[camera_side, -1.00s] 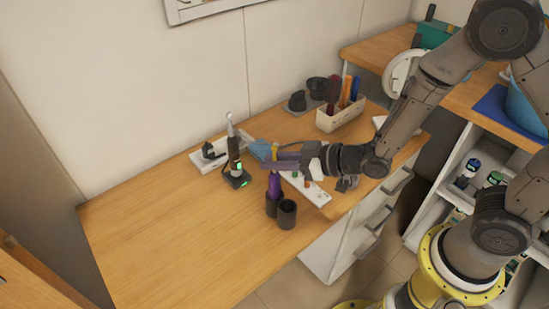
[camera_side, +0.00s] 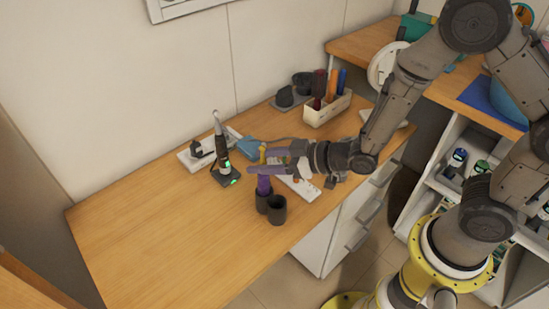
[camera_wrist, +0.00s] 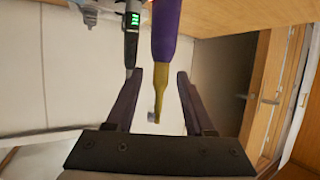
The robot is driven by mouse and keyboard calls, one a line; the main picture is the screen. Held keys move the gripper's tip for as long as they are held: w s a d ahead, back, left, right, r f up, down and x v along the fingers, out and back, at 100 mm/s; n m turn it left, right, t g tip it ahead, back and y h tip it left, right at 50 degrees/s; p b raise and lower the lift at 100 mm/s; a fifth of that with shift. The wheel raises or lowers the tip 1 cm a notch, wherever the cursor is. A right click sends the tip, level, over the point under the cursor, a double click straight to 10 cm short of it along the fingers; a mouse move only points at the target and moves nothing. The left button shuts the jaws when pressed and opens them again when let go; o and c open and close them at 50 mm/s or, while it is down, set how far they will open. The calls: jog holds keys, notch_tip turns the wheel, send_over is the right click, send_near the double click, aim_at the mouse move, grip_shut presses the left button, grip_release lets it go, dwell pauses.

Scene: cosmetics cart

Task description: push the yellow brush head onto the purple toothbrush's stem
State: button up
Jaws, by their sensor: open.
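The purple toothbrush (camera_side: 264,184) stands upright in a dark cup (camera_side: 261,203) near the table's front edge. Its purple handle also shows in the wrist view (camera_wrist: 166,35). The yellow brush head (camera_side: 263,154) sits at the top of the handle, in line with it. In the wrist view the yellow head (camera_wrist: 161,85) meets the purple part with no visible gap; the stem itself is not visible. My gripper (camera_side: 270,161) is at the height of the head. Its two fingers (camera_wrist: 160,80) are apart, one on each side of the yellow head, with clear space between.
A second dark cup (camera_side: 277,210) stands right beside the first. A dark electric toothbrush on a charger (camera_side: 222,160) with green lights is to the left. The table's left part is clear.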

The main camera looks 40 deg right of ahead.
jog(key=v, duration=1.3)
jog(key=shift+s+d, duration=0.2)
jog(key=shift+s, duration=0.1)
